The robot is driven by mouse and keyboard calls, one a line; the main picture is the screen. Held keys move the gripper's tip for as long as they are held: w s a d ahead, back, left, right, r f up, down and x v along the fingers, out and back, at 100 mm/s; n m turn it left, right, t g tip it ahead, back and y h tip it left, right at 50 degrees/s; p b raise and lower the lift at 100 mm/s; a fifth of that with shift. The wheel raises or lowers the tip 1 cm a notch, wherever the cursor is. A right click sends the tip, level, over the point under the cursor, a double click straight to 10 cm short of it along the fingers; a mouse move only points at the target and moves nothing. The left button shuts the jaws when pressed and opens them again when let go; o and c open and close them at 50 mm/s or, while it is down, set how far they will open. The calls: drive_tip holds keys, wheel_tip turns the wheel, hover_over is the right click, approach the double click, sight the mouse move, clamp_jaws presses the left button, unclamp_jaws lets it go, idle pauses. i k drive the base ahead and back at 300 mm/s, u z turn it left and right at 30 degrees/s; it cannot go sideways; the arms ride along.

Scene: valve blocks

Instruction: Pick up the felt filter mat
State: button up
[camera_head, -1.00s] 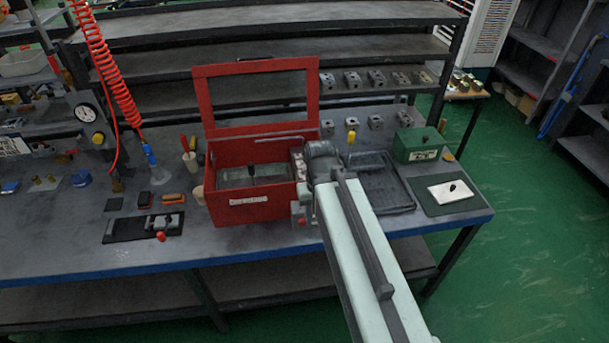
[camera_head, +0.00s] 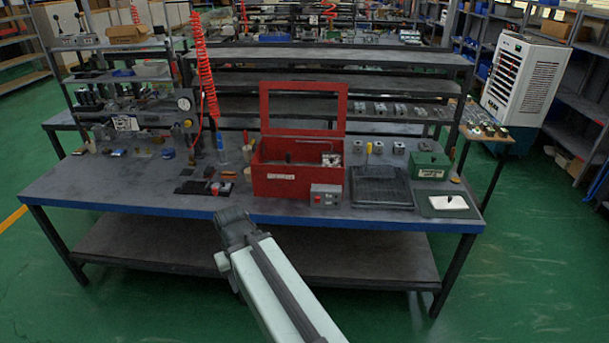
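I cannot tell for sure which thing is the felt filter mat. A flat dark green mat (camera_head: 429,210) lies at the bench's front right corner, with a white pad (camera_head: 452,203) and a small black piece on it. A flat black mat (camera_head: 188,187) lies left of the red box, with a small red-tipped fixture at its right. My gripper (camera_head: 236,222) is at the end of my pale arm, in front of the bench's front edge and well left of the green mat. Its fingers are not clear, and nothing can be seen held.
The bench (camera_head: 120,197) holds a red box (camera_head: 285,181) with its lid raised, a grey control box (camera_head: 326,195), a black tray (camera_head: 382,190) and a green box (camera_head: 430,168). A red coiled hose (camera_head: 203,60) hangs above. Green floor is free in front.

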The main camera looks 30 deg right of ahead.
sight(327, 160)
drive_tip(key=z, duration=0.35)
drive_tip(key=i, duration=1.55)
drive_tip(key=u, duration=0.65)
drive_tip(key=i, duration=0.5)
drive_tip(key=u, duration=0.6)
drive_tip(key=k, duration=0.85)
drive_tip(key=u, duration=0.2)
drive_tip(key=i, duration=0.9)
drive_tip(key=z, duration=0.15)
